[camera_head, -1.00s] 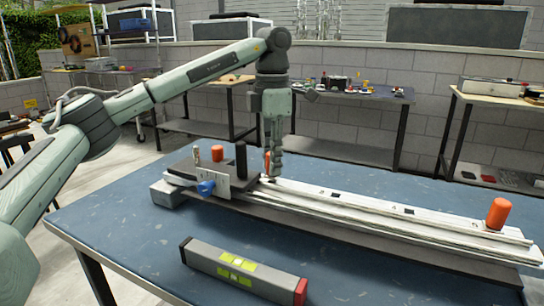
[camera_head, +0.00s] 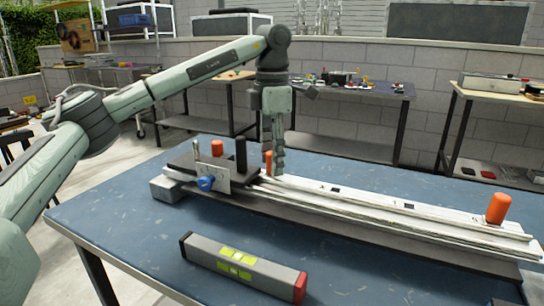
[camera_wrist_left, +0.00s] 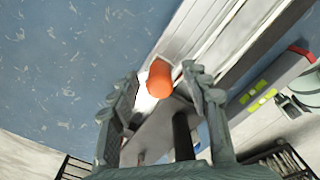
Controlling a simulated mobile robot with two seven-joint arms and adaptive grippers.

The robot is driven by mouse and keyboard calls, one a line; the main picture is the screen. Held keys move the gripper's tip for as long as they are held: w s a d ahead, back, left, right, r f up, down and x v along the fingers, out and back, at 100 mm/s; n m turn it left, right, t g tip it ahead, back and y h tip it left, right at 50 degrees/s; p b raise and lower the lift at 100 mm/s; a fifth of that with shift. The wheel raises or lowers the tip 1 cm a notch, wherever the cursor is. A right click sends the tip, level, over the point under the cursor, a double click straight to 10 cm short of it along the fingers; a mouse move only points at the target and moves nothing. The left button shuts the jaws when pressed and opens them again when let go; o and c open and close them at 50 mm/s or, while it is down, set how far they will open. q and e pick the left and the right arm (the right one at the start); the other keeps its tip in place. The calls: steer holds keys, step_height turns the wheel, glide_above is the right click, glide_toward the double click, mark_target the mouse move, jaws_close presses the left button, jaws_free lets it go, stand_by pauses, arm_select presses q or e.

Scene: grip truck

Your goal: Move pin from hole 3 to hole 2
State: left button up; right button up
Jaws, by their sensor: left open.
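The white slotted rail (camera_head: 380,212) lies across the blue table, with small dark holes along its top. An orange pin (camera_head: 267,160) stands at its left part, close behind and left of my left gripper (camera_head: 278,170). In the left wrist view this orange pin (camera_wrist_left: 160,80) shows between the spread fingertips, with space around it. My left gripper is open, pointing down and holding nothing. A second orange pin (camera_head: 498,208) stands at the rail's right end. A third (camera_head: 217,149) stands on the dark plate at the left. Hole numbers are not readable. My right gripper is out of view.
A black post (camera_head: 241,156) and a bracket with a blue knob (camera_head: 206,183) stand on the dark plate near the gripper. A grey spirit level (camera_head: 243,268) with red and black ends lies in front of the rail. The table's front left is clear.

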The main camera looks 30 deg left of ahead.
arm_select(q)
step_height(320, 180, up, 12)
stand_by(0.5)
stand_by(0.5)
